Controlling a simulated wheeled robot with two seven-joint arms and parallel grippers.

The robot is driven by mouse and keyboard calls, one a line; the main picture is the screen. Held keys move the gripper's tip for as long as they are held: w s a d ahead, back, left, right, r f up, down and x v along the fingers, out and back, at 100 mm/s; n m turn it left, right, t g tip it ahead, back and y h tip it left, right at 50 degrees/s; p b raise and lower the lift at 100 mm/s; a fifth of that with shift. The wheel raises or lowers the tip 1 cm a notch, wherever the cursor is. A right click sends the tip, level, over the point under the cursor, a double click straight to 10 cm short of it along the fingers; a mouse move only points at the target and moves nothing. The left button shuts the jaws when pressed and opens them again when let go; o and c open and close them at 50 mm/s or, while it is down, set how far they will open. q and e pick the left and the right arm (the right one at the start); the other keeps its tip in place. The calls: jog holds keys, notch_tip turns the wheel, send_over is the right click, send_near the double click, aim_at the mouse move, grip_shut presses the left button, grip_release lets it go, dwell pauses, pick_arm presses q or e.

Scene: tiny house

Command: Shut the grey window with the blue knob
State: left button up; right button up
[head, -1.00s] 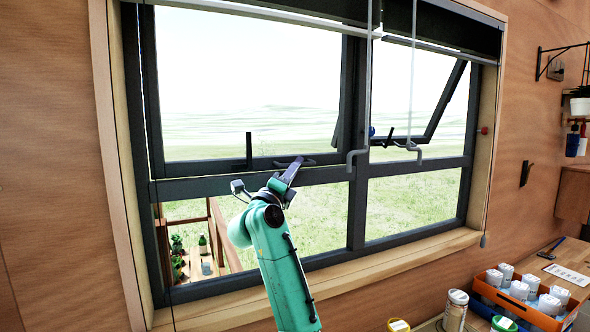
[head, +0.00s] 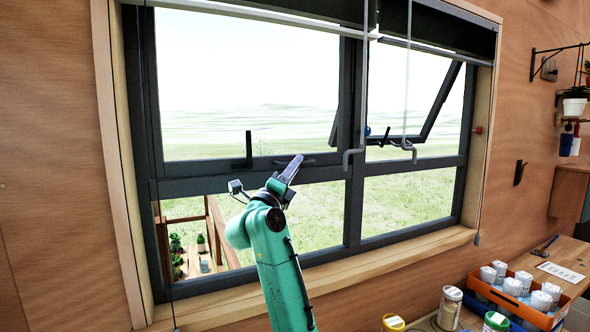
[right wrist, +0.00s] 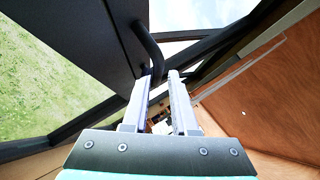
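The grey window (head: 354,215) has a left upper sash (head: 152,100) that looks flush or nearly flush with its frame. The right upper sash (head: 442,102) is tilted outward, open at the bottom. The small blue knob (head: 367,130) is on the middle post, beside a hanging rod. My right gripper (head: 292,168) is at the left sash's bottom rail, by its dark handle. In the right wrist view its fingers (right wrist: 159,76) stand apart, with the bent dark handle (right wrist: 150,48) at the tips; contact is unclear. My left gripper is out of view.
A red knob (head: 478,130) is on the right side of the frame. Two grey crank rods hang before the window. A wooden sill (head: 385,262) runs below. The bench at lower right holds an orange crate (head: 543,322) and several jars.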

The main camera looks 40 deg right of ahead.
jog(key=shift+r, duration=0.1)
jog(key=shift+d, duration=0.1)
jog(key=b+v, duration=0.7)
jog(key=v, duration=0.7)
jog(key=shift+s+a, duration=0.15)
jog(key=shift+a, duration=0.05)
